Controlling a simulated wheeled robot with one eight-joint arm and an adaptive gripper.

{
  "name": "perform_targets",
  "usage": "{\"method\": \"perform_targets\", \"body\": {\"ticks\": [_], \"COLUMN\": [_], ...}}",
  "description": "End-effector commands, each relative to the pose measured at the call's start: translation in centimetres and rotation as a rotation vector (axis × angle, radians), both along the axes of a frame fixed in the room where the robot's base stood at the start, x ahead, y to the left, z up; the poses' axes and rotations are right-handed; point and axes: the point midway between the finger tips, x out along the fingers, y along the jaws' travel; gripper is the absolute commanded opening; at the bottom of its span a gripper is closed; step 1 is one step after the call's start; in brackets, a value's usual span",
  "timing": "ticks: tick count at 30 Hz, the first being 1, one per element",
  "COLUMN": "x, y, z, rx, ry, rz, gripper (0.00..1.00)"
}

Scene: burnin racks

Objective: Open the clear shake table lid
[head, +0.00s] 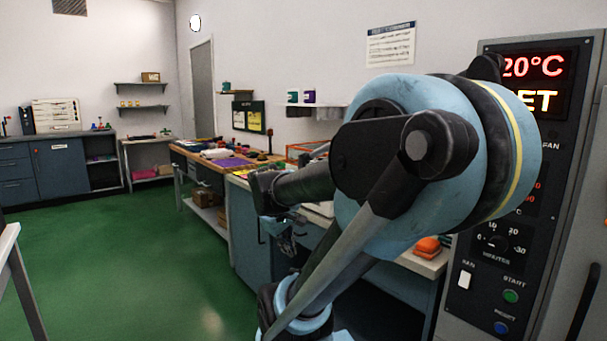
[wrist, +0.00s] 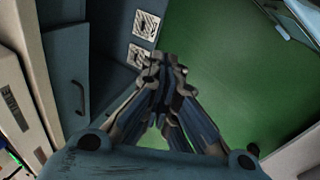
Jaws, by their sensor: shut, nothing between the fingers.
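My gripper (wrist: 165,75) is shut and empty in the wrist view, its fingertips together in front of a blue-grey cabinet side and above the green floor. In the head view my arm fills the middle and hides much of the bench behind it. I cannot make out the clear shake table lid for certain. An orange-edged frame (head: 305,148) shows on the bench beyond my arm, partly hidden. A pale, see-through-looking panel (wrist: 292,18) cuts the top right corner of the wrist view; I cannot tell what it is.
A tall control panel (head: 505,215) with red and yellow displays stands close on the right. An orange object (head: 427,246) lies on the bench beside it. A cabinet with a dark handle (wrist: 80,98) is left of my gripper. The green floor (head: 130,250) is open at left.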

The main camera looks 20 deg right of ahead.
Motion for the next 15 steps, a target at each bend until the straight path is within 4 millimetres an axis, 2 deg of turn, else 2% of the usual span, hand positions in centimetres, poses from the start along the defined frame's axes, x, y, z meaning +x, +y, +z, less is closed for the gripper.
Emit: {"method": "perform_targets", "body": {"ticks": [1,15], "x": [1.4,13.5], "y": [-0.7,-7.5], "z": [0.8,7.4], "rx": [-0.044,-0.501], "ry": [0.01,0.191], "rz": [0.038,0.415], "gripper": [0.0,0.0]}}
